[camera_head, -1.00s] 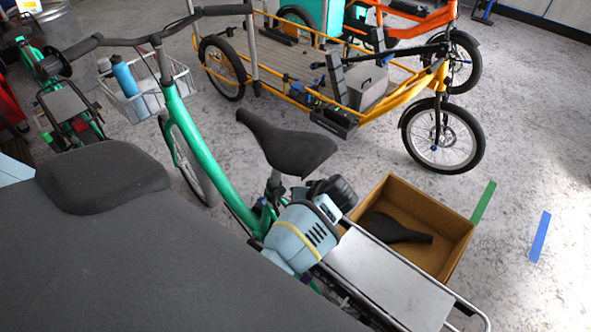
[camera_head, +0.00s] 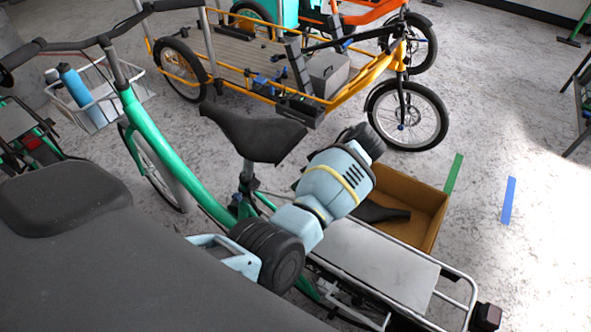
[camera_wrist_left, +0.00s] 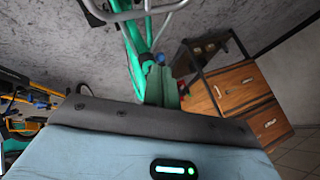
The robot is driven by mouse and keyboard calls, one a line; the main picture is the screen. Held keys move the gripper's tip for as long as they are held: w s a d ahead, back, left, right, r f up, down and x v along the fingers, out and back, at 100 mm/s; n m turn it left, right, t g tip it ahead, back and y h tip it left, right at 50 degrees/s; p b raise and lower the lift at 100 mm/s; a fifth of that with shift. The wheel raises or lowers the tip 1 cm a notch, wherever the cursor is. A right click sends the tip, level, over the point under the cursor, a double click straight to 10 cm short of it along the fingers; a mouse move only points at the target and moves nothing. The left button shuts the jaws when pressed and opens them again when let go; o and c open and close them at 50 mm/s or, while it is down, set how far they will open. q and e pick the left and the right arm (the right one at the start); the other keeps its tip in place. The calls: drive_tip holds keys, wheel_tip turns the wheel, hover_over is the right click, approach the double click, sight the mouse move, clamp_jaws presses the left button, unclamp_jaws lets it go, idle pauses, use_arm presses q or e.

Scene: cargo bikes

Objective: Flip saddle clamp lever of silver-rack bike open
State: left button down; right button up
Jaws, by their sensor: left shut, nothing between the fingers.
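The green bike (camera_head: 160,145) with the silver rack (camera_head: 385,262) stands across the head view. Its black saddle (camera_head: 255,133) sits on the seat post above the dark saddle clamp (camera_head: 245,190). The clamp lever is too small to make out. My left arm reaches over the rack. Its gripper (camera_head: 196,240) appears at the pale blue end piece, low in the head view, below and left of the clamp and apart from it. It is shut and empty; its fingertips are hard to make out. My right gripper is not in view.
A cardboard box (camera_head: 432,200) holding a dark saddle (camera_head: 378,212) stands beyond the rack. A yellow cargo bike (camera_head: 345,95) stands behind. A front basket (camera_head: 98,100) holds a blue bottle (camera_head: 74,84). Wooden drawers (camera_wrist_left: 240,85) show in the left wrist view.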

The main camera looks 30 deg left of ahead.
use_arm(q)
drive_tip(key=s+a+f+p, duration=0.2)
drive_tip(key=s+a+f, duration=0.3)
drive_tip(key=a, duration=0.1)
drive_tip(key=shift+s+a+f+p, duration=0.15)
drive_tip(key=shift+s+f+p, duration=0.05)
drive_tip(key=shift+s+p, duration=0.2)
drive_tip(key=shift+m, duration=0.4)
